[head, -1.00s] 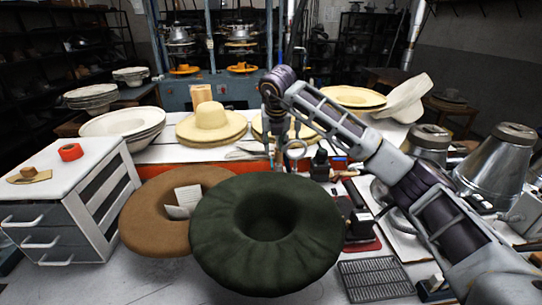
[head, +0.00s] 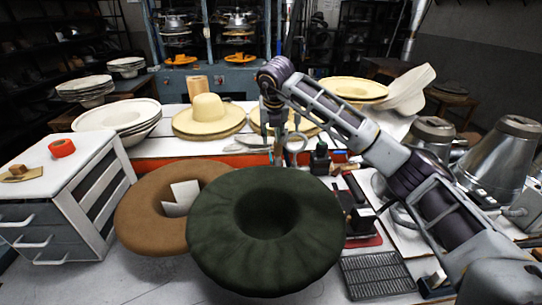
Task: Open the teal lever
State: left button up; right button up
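My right arm comes in from the right edge, and its gripper (head: 275,150) points down over the back of the work table, in front of the straw hats. The gripper is small and cluttered against the things behind it, so whether its fingers are open or shut is unclear. I cannot make out a teal lever for certain. A blue-teal machine frame (head: 233,84) with metal hat forms stands behind the table, well beyond the gripper. My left gripper does not show.
A dark green hat (head: 318,225) and a brown hat (head: 140,215) fill the front middle. A grey drawer cabinet (head: 85,190) stands at left. Straw hats (head: 207,112) lie on the back table. Metal cones (head: 505,160) stand at right. A black grate (head: 377,275) lies at front right.

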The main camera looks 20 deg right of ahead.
aim_at(271, 157)
jog(key=x, duration=1.2)
jog(key=shift+d+f, duration=0.1)
jog(key=shift+f, duration=0.35)
grip_shut()
